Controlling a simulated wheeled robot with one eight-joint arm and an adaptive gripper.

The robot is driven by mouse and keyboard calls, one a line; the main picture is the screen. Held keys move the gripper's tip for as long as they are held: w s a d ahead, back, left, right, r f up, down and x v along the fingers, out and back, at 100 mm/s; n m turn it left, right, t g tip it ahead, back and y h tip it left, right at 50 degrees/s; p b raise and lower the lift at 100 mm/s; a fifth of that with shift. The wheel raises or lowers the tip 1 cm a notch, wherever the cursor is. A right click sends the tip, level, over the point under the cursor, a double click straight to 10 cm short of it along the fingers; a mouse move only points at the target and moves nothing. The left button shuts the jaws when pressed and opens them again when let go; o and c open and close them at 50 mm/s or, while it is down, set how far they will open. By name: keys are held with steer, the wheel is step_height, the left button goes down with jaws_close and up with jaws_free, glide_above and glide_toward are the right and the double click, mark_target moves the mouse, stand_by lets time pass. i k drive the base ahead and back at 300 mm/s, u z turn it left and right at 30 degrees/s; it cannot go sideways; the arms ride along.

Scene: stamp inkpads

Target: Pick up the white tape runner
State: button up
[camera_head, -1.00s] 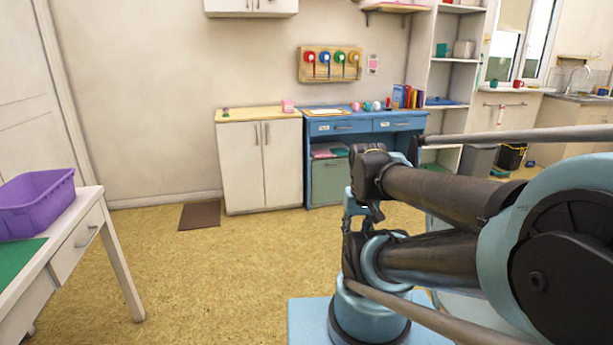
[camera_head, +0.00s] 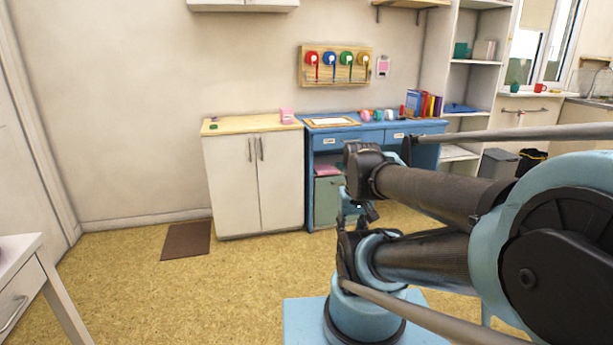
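I cannot make out a white tape runner for certain at this distance. Several small round items (camera_head: 377,115), pink, teal and whitish, sit on the blue desk (camera_head: 350,139) against the far wall. A tray or framed sheet (camera_head: 331,122) lies to their left on the desk. My arm is folded in front of the camera at the right and hides part of the desk. My gripper (camera_head: 366,212) seems to be the small dark part at the folded arm's end, well short of the desk. Its fingers are too small and covered to read.
A white cabinet (camera_head: 252,182) with a pink box (camera_head: 286,115) on top stands left of the desk. Books (camera_head: 424,104) stand at the desk's right end. A white table (camera_head: 22,282) is at the left edge. A brown mat (camera_head: 186,241) lies on open floor.

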mark_target(388, 116)
steer(key=z, duration=0.2)
steer(key=i, duration=2)
steer(key=z, duration=0.5)
steer(key=i, duration=1.05)
steer(key=z, duration=0.15)
